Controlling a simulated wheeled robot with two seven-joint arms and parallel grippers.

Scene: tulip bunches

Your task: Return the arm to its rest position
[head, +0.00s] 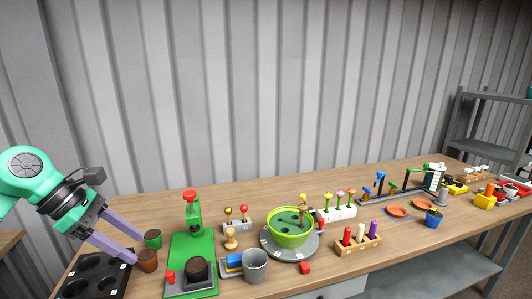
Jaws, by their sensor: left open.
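My left arm comes in from the left edge, with a green and black wrist. Its gripper (138,248) has two long purple fingers, spread apart, with nothing seen between them. The fingertips point down and right, beside a small brown pot (148,261) and a green pot (153,239) at the left end of the table. I cannot tell whether the fingers touch the pots. My right arm and gripper are not in view.
A black tray with holes (118,289) lies below the left gripper. A green press (192,240) stands just right of the pots. A grey cup (255,266) and a lime-green bowl (290,236) stand further right. The wooden table (150,208) is bare behind the pots.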

